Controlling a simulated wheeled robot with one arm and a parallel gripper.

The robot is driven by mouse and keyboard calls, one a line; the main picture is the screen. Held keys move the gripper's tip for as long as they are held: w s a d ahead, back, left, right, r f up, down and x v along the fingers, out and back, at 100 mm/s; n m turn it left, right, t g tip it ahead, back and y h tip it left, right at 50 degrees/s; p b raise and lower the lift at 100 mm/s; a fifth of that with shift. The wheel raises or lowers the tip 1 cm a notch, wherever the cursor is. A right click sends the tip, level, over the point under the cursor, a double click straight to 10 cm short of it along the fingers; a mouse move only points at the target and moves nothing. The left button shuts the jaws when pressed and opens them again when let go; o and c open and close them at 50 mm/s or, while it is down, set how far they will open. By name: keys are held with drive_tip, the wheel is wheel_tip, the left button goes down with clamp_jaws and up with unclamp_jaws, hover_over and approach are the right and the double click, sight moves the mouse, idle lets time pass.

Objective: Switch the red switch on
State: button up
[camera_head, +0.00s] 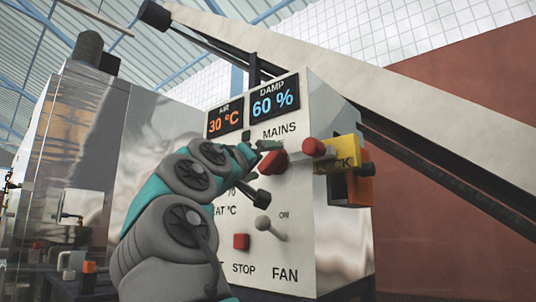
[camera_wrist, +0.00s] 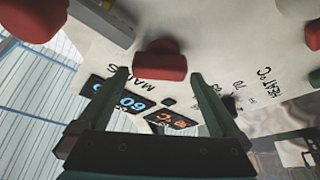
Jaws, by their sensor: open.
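The red switch (camera_head: 272,163) is a red block on the white panel under the MAINS label. In the wrist view the red switch (camera_wrist: 160,61) stands at the upper middle. My gripper (camera_head: 262,166) is close to the panel beside it. In the wrist view my gripper (camera_wrist: 160,77) is open and empty, with its two fingers spread either side of the red switch. A gap shows between each finger and the switch; I cannot tell how far away the panel is. The switch's position, on or off, is not clear.
Below are a grey FAN lever (camera_head: 266,225), a red STOP button (camera_head: 241,241) and a black knob (camera_head: 263,196). Lit displays (camera_head: 275,99) are above. A slanting beam (camera_head: 400,105) passes behind.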

drive_tip(key=shift+p+x, duration=0.55)
drive_tip(key=shift+x, duration=0.9)
drive_tip(key=shift+c, duration=0.2)
drive_tip(key=c, duration=1)
drive_tip(key=shift+o, duration=0.2)
drive_tip(key=shift+r+m+h, duration=0.1)
drive_tip(key=shift+m+h, duration=0.3)
drive_tip(key=shift+m, duration=0.5)
drive_tip(key=shift+m+h, duration=0.6)
drive_tip(key=shift+m, duration=0.6)
drive_tip(key=o, duration=1)
